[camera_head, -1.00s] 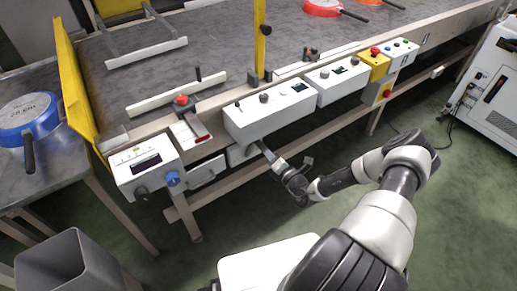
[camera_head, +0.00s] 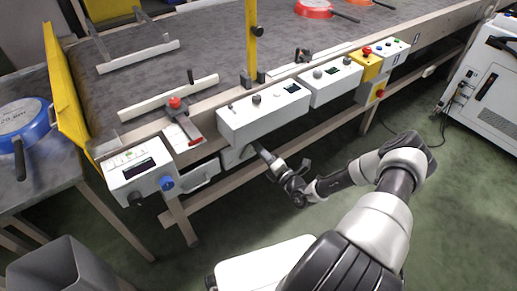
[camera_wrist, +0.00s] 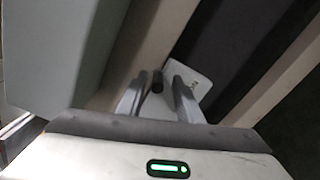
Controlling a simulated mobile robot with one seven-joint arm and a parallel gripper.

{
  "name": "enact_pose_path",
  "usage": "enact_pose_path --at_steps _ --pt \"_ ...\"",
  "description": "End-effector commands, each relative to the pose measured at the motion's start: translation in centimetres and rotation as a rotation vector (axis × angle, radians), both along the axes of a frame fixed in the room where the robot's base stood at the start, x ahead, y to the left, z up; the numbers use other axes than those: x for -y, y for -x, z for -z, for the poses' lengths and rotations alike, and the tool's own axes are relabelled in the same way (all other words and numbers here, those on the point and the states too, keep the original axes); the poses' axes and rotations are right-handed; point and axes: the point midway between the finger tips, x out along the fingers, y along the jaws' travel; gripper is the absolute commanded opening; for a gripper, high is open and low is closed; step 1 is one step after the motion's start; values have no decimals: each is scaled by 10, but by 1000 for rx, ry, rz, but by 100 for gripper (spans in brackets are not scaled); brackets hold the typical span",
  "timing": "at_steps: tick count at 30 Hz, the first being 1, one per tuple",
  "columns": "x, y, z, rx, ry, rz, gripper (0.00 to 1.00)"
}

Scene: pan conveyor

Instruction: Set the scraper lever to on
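A short dark lever handle (camera_wrist: 157,82) shows in the wrist view, in front of a pale plate (camera_wrist: 198,78). I take it for the scraper lever; no readable label confirms this. My gripper (camera_wrist: 158,98) is open, with one finger on each side of the handle as seen from the wrist. I cannot tell whether either finger touches it.
The conveyor (camera_head: 200,60) runs behind the boxes. A blue-knobbed panel (camera_head: 140,170) and a red-knobbed lever plate (camera_head: 183,125) are at left. A lower beam (camera_head: 330,132) runs under the control boxes. A grey bin (camera_head: 65,265) stands front left.

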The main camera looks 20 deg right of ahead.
Motion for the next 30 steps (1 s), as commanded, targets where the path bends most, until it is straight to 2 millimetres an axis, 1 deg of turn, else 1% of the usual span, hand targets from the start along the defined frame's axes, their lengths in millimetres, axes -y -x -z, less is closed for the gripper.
enact_pose_path --at_steps 9,11,14,17,27,30 --pt "0 0 -2 4 0 0 33" --pt "2 4 -2 3 0 0 33" --pt "6 16 -3 3 0 1 33" --pt "13 36 -4 1 0 3 33" --pt "38 115 -4 2 0 2 33" --pt "44 134 -3 2 0 2 33"
